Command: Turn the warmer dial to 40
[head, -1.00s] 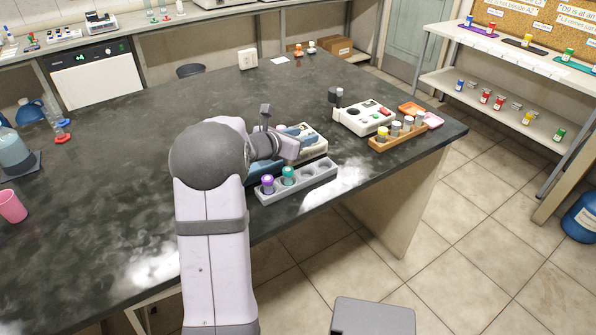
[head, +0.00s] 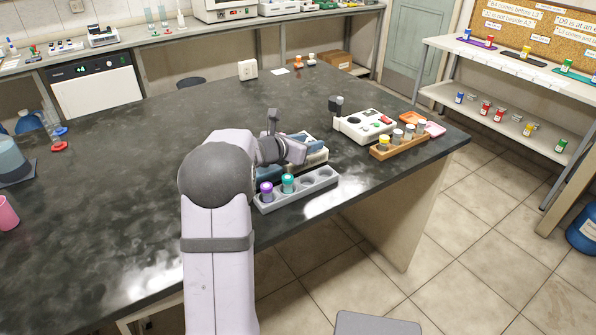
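My gripper (head: 294,148) is over the front part of the dark bench, at the end of my arm. It is small here and partly turned away, so its fingertips do not show clearly. Just behind and below it is a low cream-white device with blue parts (head: 318,157), largely hidden by my gripper and arm. A second white device (head: 367,127) stands to the right, with a red switch, a green button and round dark controls on top. No dial marking can be read, and I cannot tell which device is the warmer.
A grey rack (head: 323,184) in front of my gripper holds purple-capped and teal-capped vials, with empty holes to the right. The bench's middle (head: 170,150) is clear.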

